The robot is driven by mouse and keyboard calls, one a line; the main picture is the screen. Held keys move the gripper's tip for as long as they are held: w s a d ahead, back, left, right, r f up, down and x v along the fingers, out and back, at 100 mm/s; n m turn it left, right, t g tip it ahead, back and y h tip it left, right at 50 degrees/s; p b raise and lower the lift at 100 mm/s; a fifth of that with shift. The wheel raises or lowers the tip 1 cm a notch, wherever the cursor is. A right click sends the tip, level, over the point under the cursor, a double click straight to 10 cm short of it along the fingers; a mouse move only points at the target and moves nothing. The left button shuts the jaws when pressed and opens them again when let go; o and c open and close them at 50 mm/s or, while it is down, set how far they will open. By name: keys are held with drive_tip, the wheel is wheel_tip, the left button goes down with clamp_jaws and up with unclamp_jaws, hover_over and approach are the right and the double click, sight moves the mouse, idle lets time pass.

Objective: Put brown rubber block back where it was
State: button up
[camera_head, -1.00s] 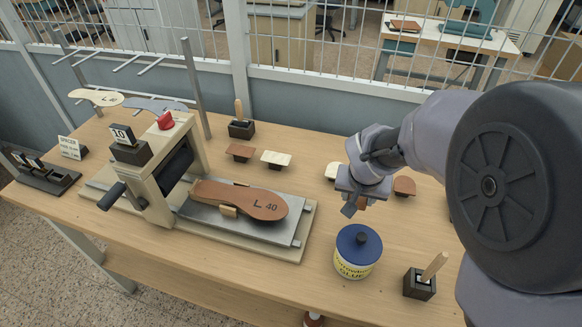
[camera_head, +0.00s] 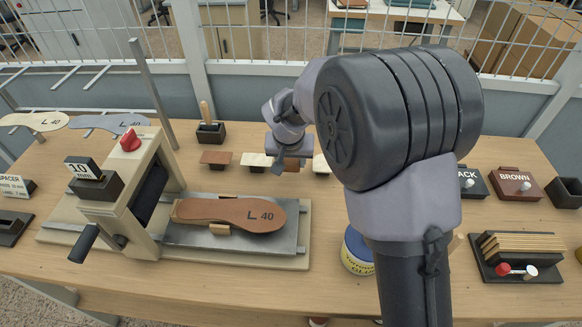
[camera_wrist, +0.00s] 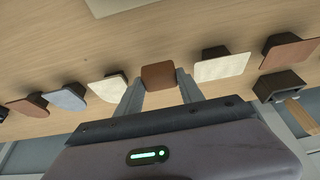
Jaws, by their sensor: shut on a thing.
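The brown rubber block (camera_wrist: 158,76) is between the two fingers of my gripper (camera_wrist: 160,88) in the wrist view, and the gripper is shut on it. In the head view my gripper (camera_head: 283,163) is at the back of the table, with the brown block (camera_head: 292,165) partly hidden by the fingers. The block lines up with a gap in the row of pieces, between a cream piece (camera_head: 254,160) and another cream piece (camera_head: 321,164). In the wrist view these cream pieces (camera_wrist: 222,67) (camera_wrist: 107,88) flank it. I cannot tell whether the block touches the table.
A brown piece (camera_head: 216,158) and a black holder with a wooden handle (camera_head: 210,132) stand to the left. The stamping press (camera_head: 135,185) holds a brown sole (camera_head: 228,214). The glue tin (camera_head: 356,250) is partly behind my arm. Bare table lies before the row.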

sight(291, 166)
drive_tip(key=shift+f+b, duration=0.6)
drive_tip(key=shift+f, duration=0.95)
drive_tip(key=shift+f, duration=0.2)
drive_tip(key=o, duration=1.3)
